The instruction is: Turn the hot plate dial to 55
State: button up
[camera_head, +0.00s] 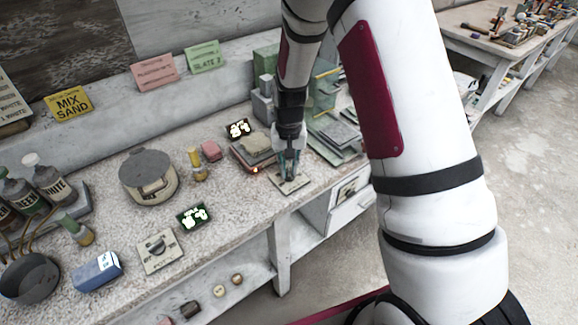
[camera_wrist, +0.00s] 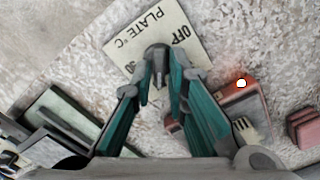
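The hot plate dial is a dark grey knob (camera_wrist: 157,54) on a pale square panel (camera_wrist: 133,38) printed "PLATE °C" and "OFF". The panel (camera_head: 304,184) lies on the bench at the right in the head view. My gripper (camera_wrist: 161,78) points down over it, its teal fingers close together with the knob between the tips. The fingers look shut on it in the wrist view; in the head view my gripper (camera_head: 289,176) hides the knob. Most scale numbers are hidden. The hot plate (camera_head: 240,158) has a glowing orange light (camera_wrist: 241,83).
A lit display (camera_head: 240,128) stands behind the hot plate; its digits are blurred. A second dial panel (camera_head: 160,250) with its own display (camera_head: 194,216) is at the front left. A lidded pot (camera_head: 148,178), yellow cylinder (camera_head: 196,165) and pink block (camera_head: 212,150) stand left of my gripper.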

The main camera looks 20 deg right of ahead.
aim_at(289, 170)
jog(key=shift+o, duration=0.5)
notch_tip(289, 170, up, 12)
dwell(0.3)
dwell(0.3)
jog(key=s+r+n+t, duration=0.1)
jog(key=s+r+t, duration=0.1)
jog(key=s+r, duration=1)
jog(key=s+r+n+t, duration=0.1)
jog(key=s+r, duration=0.2)
jog(key=s, duration=0.4)
jog(key=s+r+n+t, duration=0.1)
jog(key=s+r+t, duration=0.1)
jog(key=s, duration=0.5)
jog(key=shift+s+d+r, duration=0.35)
jog(key=shift+s+r, duration=0.05)
jog(key=shift+r, duration=0.4)
